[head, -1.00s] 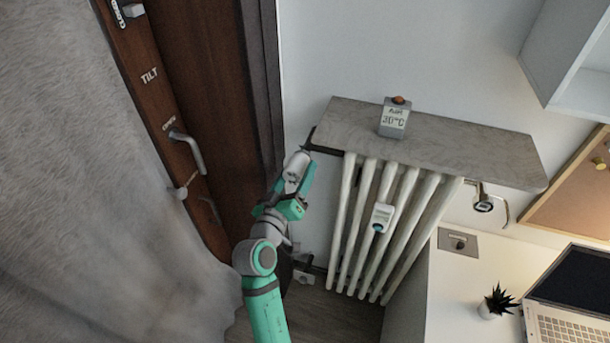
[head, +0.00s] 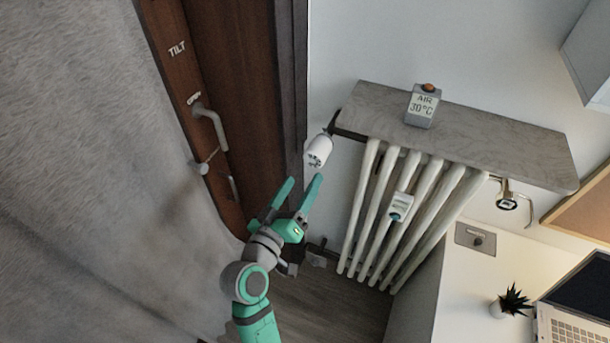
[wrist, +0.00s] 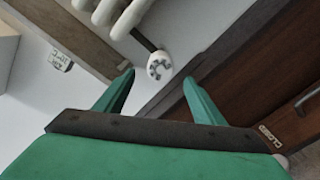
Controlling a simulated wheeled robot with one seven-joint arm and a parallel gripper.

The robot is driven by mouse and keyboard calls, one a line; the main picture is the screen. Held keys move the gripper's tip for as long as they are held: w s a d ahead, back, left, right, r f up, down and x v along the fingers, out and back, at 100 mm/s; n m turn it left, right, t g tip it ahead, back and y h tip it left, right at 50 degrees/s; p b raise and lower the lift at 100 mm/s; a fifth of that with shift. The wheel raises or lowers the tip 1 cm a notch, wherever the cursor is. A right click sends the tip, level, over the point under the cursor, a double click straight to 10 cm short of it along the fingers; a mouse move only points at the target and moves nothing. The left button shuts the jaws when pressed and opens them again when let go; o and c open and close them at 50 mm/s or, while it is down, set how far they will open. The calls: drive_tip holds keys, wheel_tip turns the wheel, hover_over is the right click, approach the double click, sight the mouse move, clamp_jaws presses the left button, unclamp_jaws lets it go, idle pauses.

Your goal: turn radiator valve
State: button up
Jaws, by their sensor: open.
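The radiator valve (head: 318,151) is a white knob at the upper left of the white radiator (head: 391,215). It also shows in the wrist view (wrist: 159,65), with dark markings on its end face. My gripper (head: 302,184) is open and empty, below and slightly left of the valve in the head view. In the wrist view the valve appears beyond the two green fingertips and between them, apart from both.
A wooden door frame with a handle (head: 211,125) and a grey curtain (head: 90,190) are at the left. A white desk (head: 460,290) stands at the right.

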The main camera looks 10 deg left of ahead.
sight(321, 147)
drive_tip(key=shift+s, duration=0.2)
drive_tip(key=w+m, duration=0.3)
drive_tip(key=shift+w+d+r, duration=0.1)
drive_tip(key=shift+w+d, duration=0.2)
drive_tip(key=shift+d, duration=0.05)
drive_tip(key=shift+w+d+m, duration=0.25)
drive_tip(key=shift+w+m, duration=0.35)
drive_tip(key=x, duration=1)
drive_tip(key=shift+w, duration=0.15)
drive_tip(key=shift+a, duration=0.1)
drive_tip(key=c, duration=1.1)
